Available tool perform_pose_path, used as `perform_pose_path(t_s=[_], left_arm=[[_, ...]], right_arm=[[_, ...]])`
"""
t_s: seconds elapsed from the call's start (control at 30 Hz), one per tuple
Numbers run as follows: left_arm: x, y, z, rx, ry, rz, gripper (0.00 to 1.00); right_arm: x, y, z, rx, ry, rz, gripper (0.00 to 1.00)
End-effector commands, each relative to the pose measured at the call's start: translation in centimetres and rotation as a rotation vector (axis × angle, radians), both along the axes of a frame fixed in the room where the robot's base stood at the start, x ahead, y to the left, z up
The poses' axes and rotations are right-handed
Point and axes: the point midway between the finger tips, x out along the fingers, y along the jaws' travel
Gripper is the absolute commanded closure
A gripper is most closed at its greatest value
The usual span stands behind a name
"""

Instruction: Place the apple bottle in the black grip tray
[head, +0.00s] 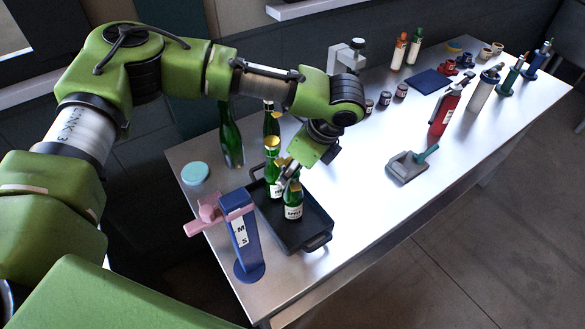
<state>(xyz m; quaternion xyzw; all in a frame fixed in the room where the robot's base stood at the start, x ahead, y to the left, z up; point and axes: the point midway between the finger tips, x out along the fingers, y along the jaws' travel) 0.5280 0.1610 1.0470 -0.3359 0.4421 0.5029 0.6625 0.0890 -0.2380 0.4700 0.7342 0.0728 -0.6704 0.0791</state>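The apple bottle (293,207) is dark green with a white label, and it is upright over the front part of the black grip tray (316,241). Whether its base touches the tray floor is hard to tell. My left gripper (286,178) comes down from the right at the bottle's neck. Its fingers are small and partly hidden, so I cannot tell whether they are closed on the neck. A second green bottle (272,180) with a gold top stands just behind, in the tray. My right gripper is out of view.
A blue stand with a pink clamp (243,235) is left of the tray. Green bottles (231,140) and a teal disc (195,173) are behind it. A grey tool (407,165), red bottle (445,110), jars and dispensers occupy the right. The table's centre is mostly clear.

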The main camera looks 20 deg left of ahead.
Motion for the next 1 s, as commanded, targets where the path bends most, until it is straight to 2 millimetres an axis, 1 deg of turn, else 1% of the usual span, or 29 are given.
perform_pose_path(t_s=[0.17, 0.27, 0.37, 0.6, 0.7, 0.83, 1.0], left_arm=[[0.0, 0.0, 0.2, 0.000, -0.002, -0.001, 0.61], [0.0, -0.4, 0.8, -0.002, -0.002, -0.001, 0.61], [-0.2, -1.0, 2.3, -0.002, -0.003, -0.002, 0.61], [-0.7, -3.0, 7.2, -0.002, -0.003, -0.002, 0.61], [-0.9, -3.6, 8.9, -0.002, -0.002, -0.001, 0.61], [-1.1, -4.2, 10.5, -0.001, -0.002, 0.000, 0.61], [-1.2, -4.5, 11.3, 0.000, 0.000, 0.000, 0.61]], right_arm=[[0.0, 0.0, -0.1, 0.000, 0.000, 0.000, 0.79], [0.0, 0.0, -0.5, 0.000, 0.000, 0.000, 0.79], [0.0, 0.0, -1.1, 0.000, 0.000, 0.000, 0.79], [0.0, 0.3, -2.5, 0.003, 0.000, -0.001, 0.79], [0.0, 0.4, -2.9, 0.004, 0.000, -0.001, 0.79], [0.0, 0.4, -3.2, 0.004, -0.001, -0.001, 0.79], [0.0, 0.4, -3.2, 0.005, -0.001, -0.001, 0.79]])
